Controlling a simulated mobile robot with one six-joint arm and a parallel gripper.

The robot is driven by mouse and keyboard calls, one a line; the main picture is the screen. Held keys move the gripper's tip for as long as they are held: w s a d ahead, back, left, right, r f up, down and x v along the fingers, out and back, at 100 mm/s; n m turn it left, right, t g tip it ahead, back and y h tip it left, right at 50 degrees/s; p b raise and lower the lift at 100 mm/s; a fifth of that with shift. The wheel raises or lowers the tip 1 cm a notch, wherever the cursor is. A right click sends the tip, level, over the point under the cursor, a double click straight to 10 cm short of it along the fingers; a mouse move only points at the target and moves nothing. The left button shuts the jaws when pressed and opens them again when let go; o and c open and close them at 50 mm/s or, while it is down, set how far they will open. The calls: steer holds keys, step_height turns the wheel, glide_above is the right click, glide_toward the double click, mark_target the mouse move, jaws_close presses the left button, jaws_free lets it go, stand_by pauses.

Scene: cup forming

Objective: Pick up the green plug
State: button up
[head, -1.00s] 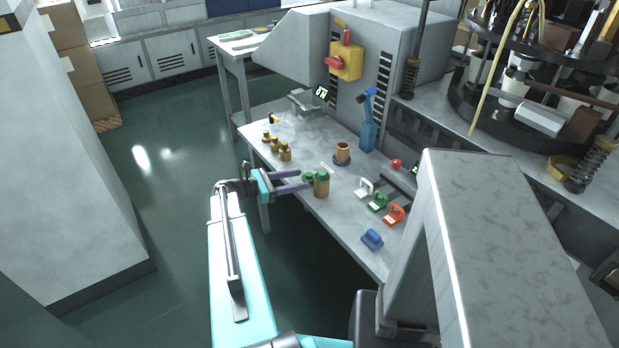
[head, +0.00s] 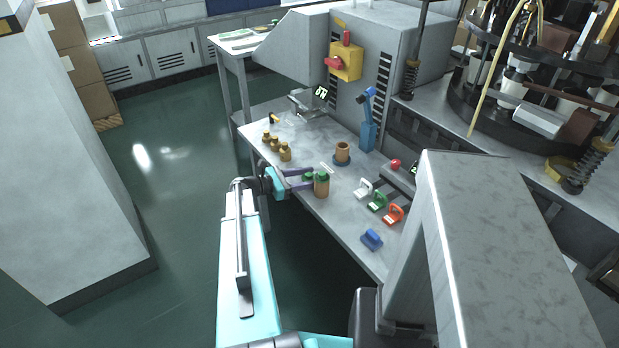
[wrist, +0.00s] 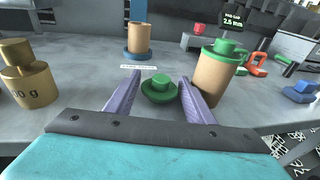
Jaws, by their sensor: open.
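The green plug (wrist: 160,88) sits on the grey table, a flanged disc with a raised knob. In the wrist view it lies between the two purple fingers of my gripper (wrist: 160,92), which are open around it; I cannot tell whether they touch it. In the head view the plug (head: 308,177) is partly hidden by the fingers of my gripper (head: 302,179). A tan cup with a green top (wrist: 217,75) stands close beside the right finger; it also shows in the head view (head: 321,187).
A tan cup on a blue base (head: 342,153) stands behind. Brass weights (head: 284,152) stand to the left. White (head: 363,189), green (head: 377,201) and orange (head: 394,213) handled pieces and a blue block (head: 371,239) lie to the right.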

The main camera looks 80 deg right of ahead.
mark_target(309, 174)
steer(key=c, duration=0.8)
steer(key=shift+r, duration=0.15)
steer(key=shift+r+b, duration=0.5)
steer(key=shift+r, duration=4.4)
